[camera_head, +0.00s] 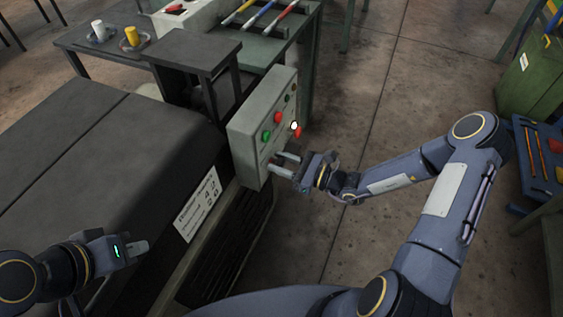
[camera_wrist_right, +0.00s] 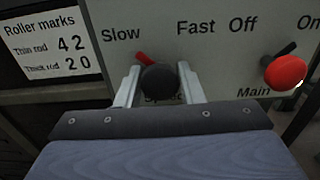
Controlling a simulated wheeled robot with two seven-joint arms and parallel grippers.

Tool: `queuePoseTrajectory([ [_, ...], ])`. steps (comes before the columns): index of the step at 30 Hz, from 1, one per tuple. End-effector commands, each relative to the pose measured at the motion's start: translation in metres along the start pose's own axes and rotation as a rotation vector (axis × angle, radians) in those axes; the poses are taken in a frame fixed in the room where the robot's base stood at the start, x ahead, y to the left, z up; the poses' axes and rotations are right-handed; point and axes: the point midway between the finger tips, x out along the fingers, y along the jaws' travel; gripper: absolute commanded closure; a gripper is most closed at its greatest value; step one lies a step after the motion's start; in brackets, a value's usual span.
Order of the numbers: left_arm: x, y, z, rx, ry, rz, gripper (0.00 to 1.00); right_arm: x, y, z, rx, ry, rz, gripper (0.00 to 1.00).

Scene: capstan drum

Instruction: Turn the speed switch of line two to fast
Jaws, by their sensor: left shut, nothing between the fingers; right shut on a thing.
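The grey control box (camera_head: 258,138) stands at the side of the dark machine, its panel facing my right arm. In the right wrist view, the speed switch is a black round knob (camera_wrist_right: 160,80) with a red pointer (camera_wrist_right: 145,58) tilted up and left towards the word Slow. Fast is printed to its upper right. The label below is partly hidden and seems to read Speed. My right gripper (camera_wrist_right: 163,84) is shut on this knob, one finger on each side; it also shows at the box's lower part (camera_head: 281,166). My left gripper (camera_head: 138,248) is shut and empty over the machine's near end.
A roller marks sign (camera_head: 197,205) is on the machine's side. A green button (camera_head: 266,136) and red button (camera_head: 278,117) are higher on the box. Floor right of it is clear.

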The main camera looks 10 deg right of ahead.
Motion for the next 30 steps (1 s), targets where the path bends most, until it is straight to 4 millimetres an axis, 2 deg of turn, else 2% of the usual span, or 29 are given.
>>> queuePoseTrajectory([
  [11,-0.009,0.004,-0.004,0.0,0.0,0.0,1.0,0.0,0.0,0.002,0.1,0.001,-0.001,0.88],
  [30,-0.04,0.018,-0.02,0.0,0.0,0.0,1.0,-0.001,0.0,0.002,0.67,0.001,-0.002,0.88],
])
